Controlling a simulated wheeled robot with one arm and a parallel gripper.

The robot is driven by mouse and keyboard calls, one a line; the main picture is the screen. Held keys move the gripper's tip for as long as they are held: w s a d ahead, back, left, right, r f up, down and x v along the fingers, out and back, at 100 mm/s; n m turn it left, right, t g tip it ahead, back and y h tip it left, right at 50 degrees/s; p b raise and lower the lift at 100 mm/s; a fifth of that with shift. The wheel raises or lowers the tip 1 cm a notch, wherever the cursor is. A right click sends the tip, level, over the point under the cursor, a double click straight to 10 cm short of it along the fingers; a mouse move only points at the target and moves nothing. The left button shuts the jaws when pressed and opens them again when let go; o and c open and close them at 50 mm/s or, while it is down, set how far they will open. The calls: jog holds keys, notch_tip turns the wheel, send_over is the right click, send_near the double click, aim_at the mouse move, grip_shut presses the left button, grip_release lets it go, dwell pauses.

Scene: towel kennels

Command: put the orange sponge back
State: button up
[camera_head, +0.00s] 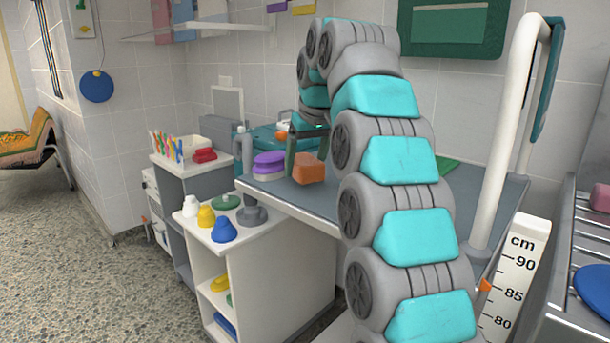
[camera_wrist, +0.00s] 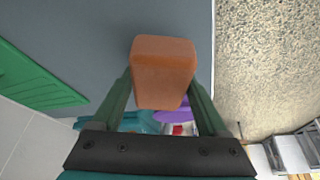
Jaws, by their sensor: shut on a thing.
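The orange sponge (camera_head: 309,169) is a small block near the left end of the grey-blue table. My gripper (camera_head: 306,158) reaches over the table and is shut on it, one dark green finger on each side. In the wrist view the orange sponge (camera_wrist: 163,68) sits between the fingertips of my gripper (camera_wrist: 164,82), with the table surface behind it. Whether the sponge touches the table I cannot tell.
Purple sponges (camera_head: 270,161) are stacked just left of it. A grey bottle (camera_head: 243,152) stands near the table's left end. A teal box (camera_head: 262,137) is behind. A white shelf unit (camera_head: 250,262) with coloured knobbed items stands in front. My arm hides the table's middle.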

aim_at(311, 163)
jog(key=shift+f, duration=1.2)
jog(key=o, duration=1.2)
jog(key=shift+f, duration=0.1)
jog(key=shift+s+d+r, duration=0.1)
jog(key=shift+r, duration=0.5)
jog(key=shift+p+v, duration=0.4)
jog(key=shift+v, duration=1.7)
jog(key=shift+s+d+f+b, duration=0.1)
jog(key=shift+s+d+b, duration=0.1)
jog(key=shift+s, duration=0.2)
jog(key=shift+s+d+f+b, duration=0.1)
jog(key=shift+s+b, duration=0.05)
jog(key=shift+s, duration=0.3)
jog(key=shift+s+d+r+b, duration=0.1)
jog(key=shift+s+d+b, duration=0.4)
jog(key=shift+s, duration=1.1)
jog(key=shift+s+d+f+b, duration=0.1)
jog(key=shift+s+d, duration=0.7)
jog(key=shift+s, duration=0.75)
jog(key=shift+s+d+r+b, duration=0.1)
jog(key=shift+s+d+b, duration=0.2)
jog(key=shift+s+d, duration=0.85)
jog(key=shift+s+a, duration=0.45)
